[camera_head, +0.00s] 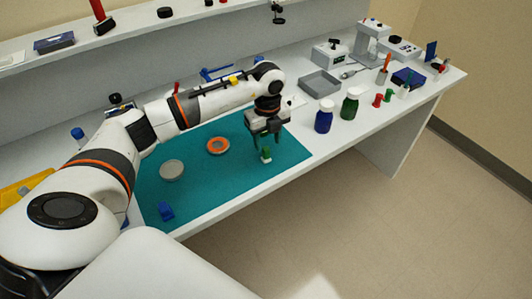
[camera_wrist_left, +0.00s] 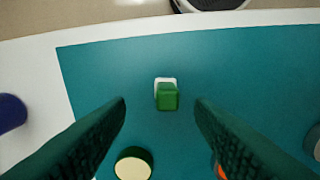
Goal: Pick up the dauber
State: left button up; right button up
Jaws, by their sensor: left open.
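A small upright piece with a green block top and a white part, which I take to be the dauber (camera_head: 266,157), stands on the teal mat (camera_head: 205,190) near its front right edge. In the left wrist view the same piece (camera_wrist_left: 167,97) is centred between and beyond the fingertips. My left gripper (camera_head: 268,141) is just above it, pointing down. It is open, with its two dark green fingers (camera_wrist_left: 160,115) apart and nothing between them. My right gripper is not in view.
On the mat are an orange ring (camera_head: 217,146), a grey disc (camera_head: 172,170) and a blue piece (camera_head: 166,211). A dark green round item with a beige top (camera_wrist_left: 134,164) is close to one finger. Blue (camera_head: 324,120) and green (camera_head: 350,106) jars stand right of the mat.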

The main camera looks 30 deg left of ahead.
aim_at(266, 149)
pick_arm(q)
jog(key=f, duration=0.2)
jog(key=f+p, duration=0.1)
jog(key=shift+s+f, duration=0.35)
jog(key=shift+s, duration=0.05)
jog(key=shift+f, duration=0.5)
grip_shut()
jog(key=shift+r+b, duration=0.85)
jog(key=shift+r, duration=4.25)
